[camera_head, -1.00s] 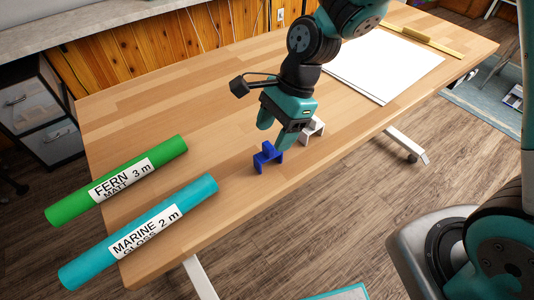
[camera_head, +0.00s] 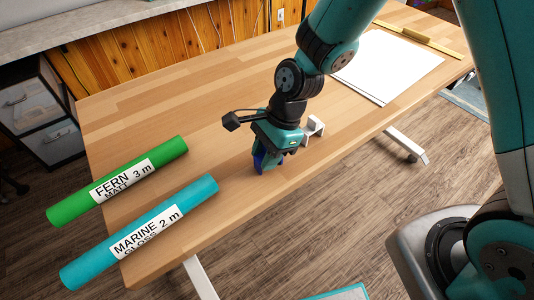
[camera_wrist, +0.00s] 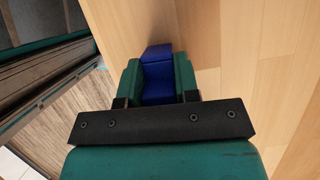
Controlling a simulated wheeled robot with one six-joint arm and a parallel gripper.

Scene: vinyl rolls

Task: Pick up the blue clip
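The blue clip (camera_wrist: 157,72) sits on the wooden table, between the two teal fingers of my gripper (camera_wrist: 158,80) in the wrist view. The fingers lie close along both of its sides; I cannot tell whether they press on it. In the head view, my gripper (camera_head: 270,160) points down at the table, and the blue clip (camera_head: 258,162) is mostly hidden behind the fingers, with only a dark blue part showing.
A white clip (camera_head: 314,127) stands just right of my gripper. A green roll (camera_head: 170,150) labelled FERN and a turquoise roll (camera_head: 195,194) labelled MARINE lie at the left of the table (camera_head: 215,110). A white sheet (camera_head: 390,65) lies at the back right. The near table edge is close.

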